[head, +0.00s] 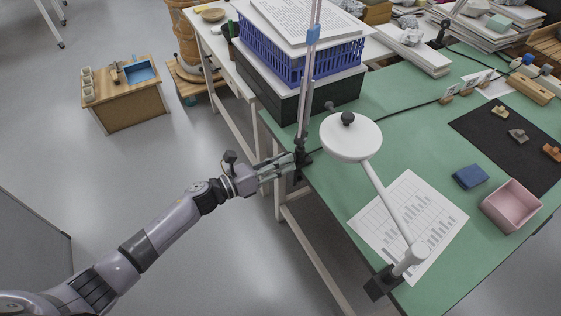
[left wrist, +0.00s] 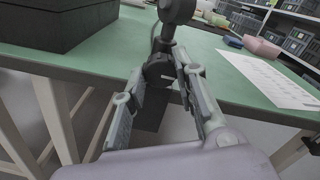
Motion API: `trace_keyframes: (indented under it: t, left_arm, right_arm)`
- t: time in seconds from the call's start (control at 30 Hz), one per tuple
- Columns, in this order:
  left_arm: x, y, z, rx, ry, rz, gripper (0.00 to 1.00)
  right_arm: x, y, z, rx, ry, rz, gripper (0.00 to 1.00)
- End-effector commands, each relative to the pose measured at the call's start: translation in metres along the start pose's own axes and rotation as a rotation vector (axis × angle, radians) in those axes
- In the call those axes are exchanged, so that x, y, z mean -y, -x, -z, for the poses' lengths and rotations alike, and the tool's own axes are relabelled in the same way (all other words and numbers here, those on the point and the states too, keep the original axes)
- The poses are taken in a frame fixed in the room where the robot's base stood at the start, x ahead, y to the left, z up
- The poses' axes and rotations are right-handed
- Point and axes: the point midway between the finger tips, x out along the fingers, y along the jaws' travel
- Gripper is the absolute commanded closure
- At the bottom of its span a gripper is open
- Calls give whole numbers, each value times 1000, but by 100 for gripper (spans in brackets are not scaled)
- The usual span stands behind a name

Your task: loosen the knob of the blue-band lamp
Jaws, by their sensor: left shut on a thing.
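The blue-band lamp shows in the head view as an upright pole (head: 305,100) with a blue band (head: 313,33) near the top of the picture. Its dark clamp (head: 303,158) sits at the left edge of the green table. My left gripper (head: 291,163) reaches this clamp from the left and is shut on its dark knob. In the left wrist view the two fingers (left wrist: 166,76) lie on either side of the dark knob (left wrist: 158,69), below the lamp's post (left wrist: 176,10). The fingers partly hide the knob. My right gripper is not in view.
A white lamp (head: 351,139) with its own clamp (head: 382,284) leans over the green table (head: 400,120), close to the right. A black box (head: 285,104) with a blue crate stands behind the clamp. The floor left of the table is clear around my arm.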

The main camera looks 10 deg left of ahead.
Motion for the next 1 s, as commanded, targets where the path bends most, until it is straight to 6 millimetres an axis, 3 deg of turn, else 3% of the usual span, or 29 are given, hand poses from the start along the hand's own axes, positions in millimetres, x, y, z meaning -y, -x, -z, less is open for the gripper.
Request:
trace_keyframes:
  t: [0.2, 0.53, 0.57, 0.83, 1.0]
  left_arm:
    - [0, 0, 0, -5, 157, 0, 100]
    - [0, 0, 0, -5, 175, -1, 100]
    - [0, 0, 0, -5, 175, -1, 72]
    - [0, 0, 0, -5, 173, -1, 54]
    - [0, 0, 0, -5, 173, -1, 52]
  right_arm:
    - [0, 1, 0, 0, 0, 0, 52]
    - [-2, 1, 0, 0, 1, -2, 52]
    - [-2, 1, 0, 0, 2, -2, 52]
    - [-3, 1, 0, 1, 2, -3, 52]
    - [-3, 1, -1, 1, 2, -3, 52]
